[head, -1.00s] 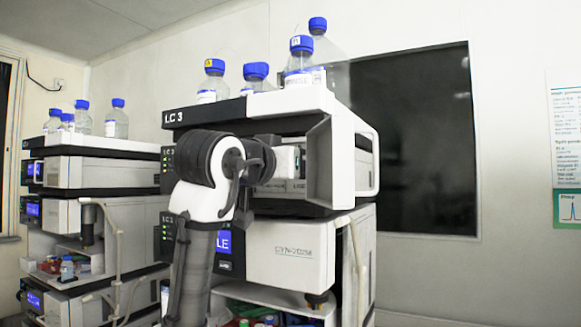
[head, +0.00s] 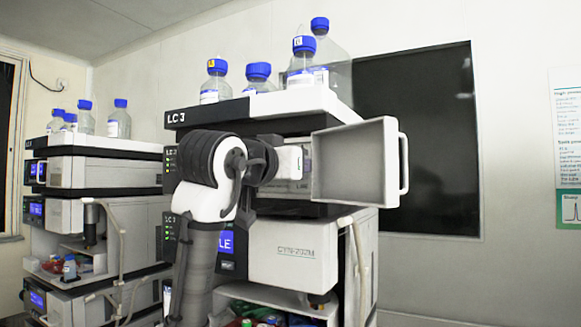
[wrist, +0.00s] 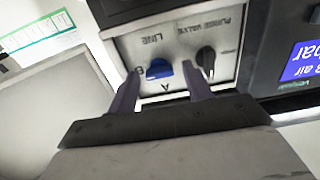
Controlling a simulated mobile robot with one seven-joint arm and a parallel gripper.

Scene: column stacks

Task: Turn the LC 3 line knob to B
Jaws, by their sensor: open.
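The LC 3 unit, its name on the top tray front (head: 200,113), stands in the head view with its front door (head: 350,160) swung wide open to the right. In the wrist view the opened panel (wrist: 225,50) appears turned over, with a blue LINE knob (wrist: 160,69) and marks A and B beside it. My gripper (wrist: 159,74) is open, its two fingers on either side of the blue knob. I cannot tell whether they touch it or exactly where the knob points. In the head view my arm hides the panel's left part.
A black PURGE VALVE knob (wrist: 206,58) sits close beside the right finger in the wrist view. A blue screen (wrist: 303,62) is farther right. Several blue-capped bottles (head: 258,78) stand on top of the stack. Another instrument stack (head: 85,175) stands to the left.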

